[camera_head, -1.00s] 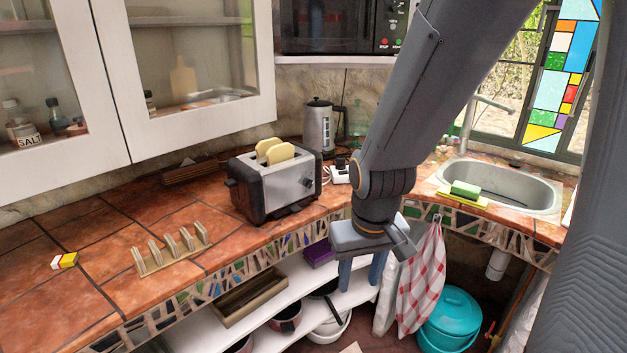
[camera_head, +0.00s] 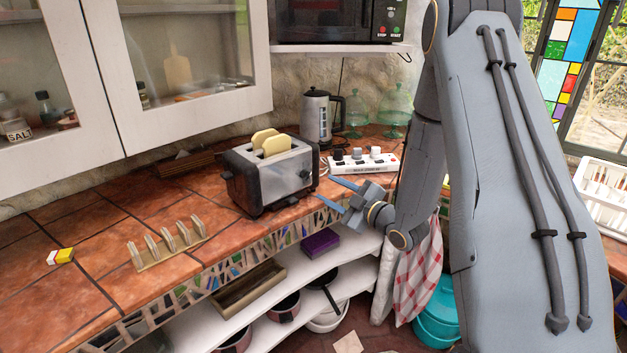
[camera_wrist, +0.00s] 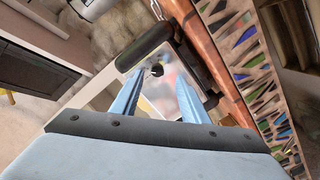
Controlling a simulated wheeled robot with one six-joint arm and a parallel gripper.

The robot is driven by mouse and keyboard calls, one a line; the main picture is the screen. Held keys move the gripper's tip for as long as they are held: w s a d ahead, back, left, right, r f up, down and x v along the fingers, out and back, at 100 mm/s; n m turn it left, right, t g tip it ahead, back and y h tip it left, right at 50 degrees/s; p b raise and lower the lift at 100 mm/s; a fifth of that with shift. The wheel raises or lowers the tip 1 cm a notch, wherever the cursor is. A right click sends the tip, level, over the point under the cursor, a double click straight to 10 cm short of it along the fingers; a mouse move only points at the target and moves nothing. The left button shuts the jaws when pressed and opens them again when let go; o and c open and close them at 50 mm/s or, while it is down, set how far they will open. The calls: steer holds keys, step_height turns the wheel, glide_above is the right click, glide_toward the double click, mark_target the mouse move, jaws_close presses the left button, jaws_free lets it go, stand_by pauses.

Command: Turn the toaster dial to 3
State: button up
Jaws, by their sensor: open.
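The silver and black toaster (camera_head: 268,182) stands on the tiled counter with two bread slices (camera_head: 270,143) in its slots. A small dark dial (camera_head: 305,174) shows on its metal face towards my arm. My gripper (camera_head: 328,190) is open and empty, its blue fingers pointing at that face from the right, a short distance away. In the wrist view the toaster's face (camera_wrist: 165,88) lies ahead, and the dark dial (camera_wrist: 157,70) appears between the two fingertips (camera_wrist: 160,77). The dial's setting and numbers are too small to read.
A white power strip (camera_head: 362,162) lies behind my gripper. A kettle (camera_head: 320,117) and glass jars (camera_head: 395,108) stand at the back. A wooden rack (camera_head: 165,247) is on the counter left of the toaster. Shelves (camera_head: 300,300) lie below the counter edge.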

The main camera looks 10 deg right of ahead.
mark_target(306, 175)
steer(key=shift+y, duration=0.3)
steer(key=p+x, duration=0.1)
steer(key=x, duration=0.2)
steer(key=p+x, duration=0.1)
steer(key=x, duration=0.3)
steer(key=shift+w+a+r+p, duration=0.2)
steer(key=shift+r+p, duration=0.05)
steer(key=shift+p, duration=0.05)
steer(key=shift+c, duration=0.3)
jaws_close()
